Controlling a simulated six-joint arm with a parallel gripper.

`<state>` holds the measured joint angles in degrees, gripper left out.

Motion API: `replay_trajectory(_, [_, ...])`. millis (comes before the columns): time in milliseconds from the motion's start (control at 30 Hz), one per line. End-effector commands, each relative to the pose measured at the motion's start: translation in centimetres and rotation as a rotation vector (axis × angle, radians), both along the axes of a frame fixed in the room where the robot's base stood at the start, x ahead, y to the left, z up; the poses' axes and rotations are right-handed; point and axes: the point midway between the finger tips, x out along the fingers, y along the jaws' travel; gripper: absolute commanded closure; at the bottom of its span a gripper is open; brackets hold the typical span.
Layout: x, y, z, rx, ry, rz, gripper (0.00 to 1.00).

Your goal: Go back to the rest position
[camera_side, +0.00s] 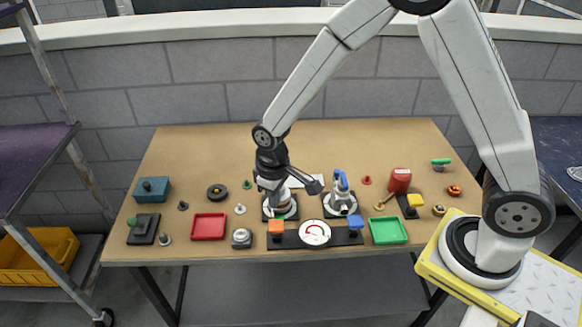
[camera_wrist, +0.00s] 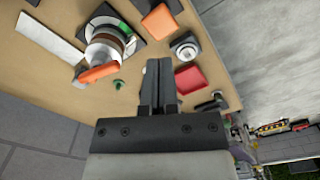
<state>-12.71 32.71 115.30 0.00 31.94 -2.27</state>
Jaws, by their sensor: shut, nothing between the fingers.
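My gripper (camera_side: 270,188) hangs over the middle of the table, close to a round valve-like device (camera_side: 283,208) on a dark base, and partly covers it in the side view. In the wrist view my gripper (camera_wrist: 159,66) has its two dark fingers together, with nothing between them. That device (camera_wrist: 108,42), with its orange handle (camera_wrist: 98,73), stands to the left of the fingers, apart from them in the picture. The exact height of my fingertips above the table cannot be told.
A wooden table (camera_side: 330,140) holds a red tray (camera_side: 208,227), a green tray (camera_side: 388,231), a blue-handled device (camera_side: 341,193), a dial panel (camera_side: 315,234), a red can (camera_side: 398,180) and a teal box (camera_side: 152,189). The table's back strip is clear. A brick wall (camera_side: 200,75) stands behind.

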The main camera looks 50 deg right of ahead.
Motion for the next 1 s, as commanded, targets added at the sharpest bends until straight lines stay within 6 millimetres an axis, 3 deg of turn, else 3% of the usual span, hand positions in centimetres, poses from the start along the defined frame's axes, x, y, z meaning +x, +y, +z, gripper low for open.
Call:
replay_trajectory(567, [-0.5, -0.7, 0.9, 0.002, -0.013, -0.016, 1.00])
replay_trajectory(767, [-2.0, -2.5, 2.7, 0.011, -0.053, -0.063, 1.00])
replay_trajectory(1000, [-5.3, -5.5, 5.4, 0.021, -0.126, -0.144, 1.00])
